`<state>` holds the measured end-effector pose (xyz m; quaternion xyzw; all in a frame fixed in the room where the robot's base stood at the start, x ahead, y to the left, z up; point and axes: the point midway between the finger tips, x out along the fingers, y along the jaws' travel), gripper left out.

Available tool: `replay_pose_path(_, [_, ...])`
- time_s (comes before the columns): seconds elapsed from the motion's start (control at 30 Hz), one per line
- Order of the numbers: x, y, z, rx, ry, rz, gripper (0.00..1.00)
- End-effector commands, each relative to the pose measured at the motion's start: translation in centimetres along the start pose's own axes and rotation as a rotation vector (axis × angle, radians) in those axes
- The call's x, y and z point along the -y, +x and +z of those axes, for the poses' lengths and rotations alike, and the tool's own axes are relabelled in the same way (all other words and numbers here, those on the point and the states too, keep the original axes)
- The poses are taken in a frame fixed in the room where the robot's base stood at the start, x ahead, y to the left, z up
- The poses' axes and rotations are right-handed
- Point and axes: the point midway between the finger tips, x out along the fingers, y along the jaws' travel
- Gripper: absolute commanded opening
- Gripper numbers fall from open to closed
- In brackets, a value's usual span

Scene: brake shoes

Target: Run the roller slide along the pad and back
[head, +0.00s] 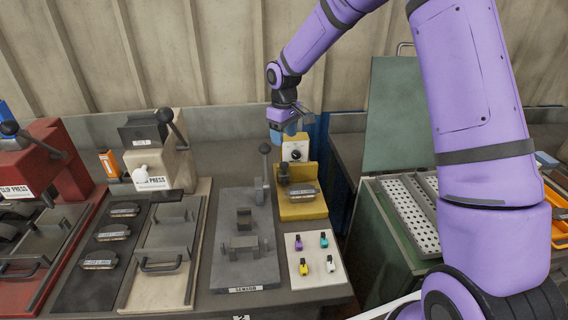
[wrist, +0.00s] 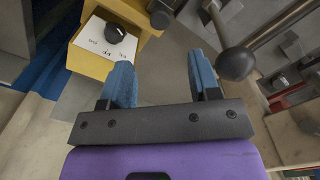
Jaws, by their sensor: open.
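The yellow fixture (head: 303,211) stands on the bench right of the sensor plate. A brake pad (head: 303,194) lies on it, and a dark upright part (head: 283,174), possibly the roller slide, stands at the pad's left end. Behind is a white panel with a black knob (head: 295,154); the panel also shows in the wrist view (wrist: 102,52). My gripper (head: 287,133) is above and behind the fixture, pointing down. In the wrist view its blue fingers (wrist: 162,80) are apart with nothing between them. The pad is not clearly visible in the wrist view.
A ball-ended lever (head: 265,150) stands left of the fixture; its ball (wrist: 237,63) shows close to the right finger in the wrist view. A white card (head: 316,259) with several small coloured pieces lies in front. Presses (head: 152,150) stand left; a perforated tray (head: 410,215) lies right.

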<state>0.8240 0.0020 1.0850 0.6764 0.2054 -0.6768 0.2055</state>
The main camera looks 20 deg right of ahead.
Motion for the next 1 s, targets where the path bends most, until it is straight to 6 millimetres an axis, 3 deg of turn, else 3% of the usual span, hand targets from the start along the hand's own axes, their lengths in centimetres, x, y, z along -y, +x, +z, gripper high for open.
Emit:
replay_pose_path(0.17, [0.0,1.6,0.0,0.001,0.0,-0.002,0.56])
replay_pose_path(0.6, [0.1,8.9,0.0,0.001,0.0,-0.002,0.56])
replay_pose_path(0.8, [0.0,10.4,0.0,0.0,0.0,0.0,0.56])
replay_pose_path(1.0, [0.0,10.7,0.0,-0.001,0.0,0.0,0.56])
